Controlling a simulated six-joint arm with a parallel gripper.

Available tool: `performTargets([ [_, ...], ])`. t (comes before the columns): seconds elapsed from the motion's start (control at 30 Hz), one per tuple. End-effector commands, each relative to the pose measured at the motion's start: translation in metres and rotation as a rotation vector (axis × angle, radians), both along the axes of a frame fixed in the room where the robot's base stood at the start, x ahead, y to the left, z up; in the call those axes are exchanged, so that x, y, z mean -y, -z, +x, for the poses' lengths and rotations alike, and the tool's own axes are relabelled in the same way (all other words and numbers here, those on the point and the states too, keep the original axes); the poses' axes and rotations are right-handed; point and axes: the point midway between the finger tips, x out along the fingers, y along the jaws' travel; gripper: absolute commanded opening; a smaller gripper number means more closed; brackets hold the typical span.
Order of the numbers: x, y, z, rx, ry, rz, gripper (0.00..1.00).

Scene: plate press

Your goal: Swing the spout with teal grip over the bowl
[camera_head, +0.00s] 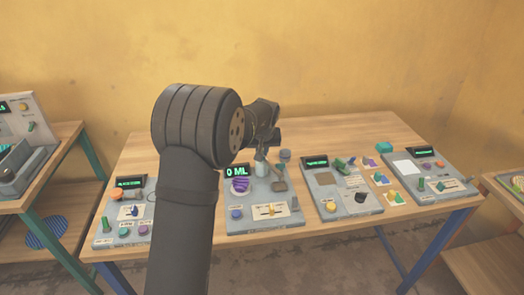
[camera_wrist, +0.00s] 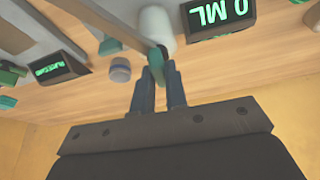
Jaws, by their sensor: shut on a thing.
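The spout shows in the wrist view as a long grey-brown bar (camera_wrist: 105,20) running to the upper left from beside a pale upright cylinder (camera_wrist: 155,25). Its teal grip (camera_wrist: 167,72) is between the fingers of my gripper (camera_wrist: 160,76), which is shut on it. In the head view my wrist hides most of the grip; the pale cylinder (camera_head: 262,168) and a brown piece (camera_head: 279,186) show below my gripper (camera_head: 268,143). I cannot make out the bowl for certain. A small grey round container (camera_wrist: 120,70) stands behind the panel, apart from my fingers.
The middle panel has a display reading 0 ML (camera_head: 236,171), a purple knob (camera_head: 240,184) and a slider (camera_head: 270,210). Other panels stand close on both sides, one with a black knob (camera_head: 360,197). The wooden table (camera_head: 330,132) is clear at the back.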

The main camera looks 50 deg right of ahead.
Motion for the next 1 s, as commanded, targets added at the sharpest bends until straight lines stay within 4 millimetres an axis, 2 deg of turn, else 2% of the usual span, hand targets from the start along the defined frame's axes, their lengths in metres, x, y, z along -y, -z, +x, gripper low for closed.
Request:
performTargets([
  [0.27,-0.0010,-0.0004,0.0010,-0.001,0.175,-0.001,0.00],
  [1.0,-0.0010,-0.0004,0.0058,0.000,0.873,-0.004,0.00],
])
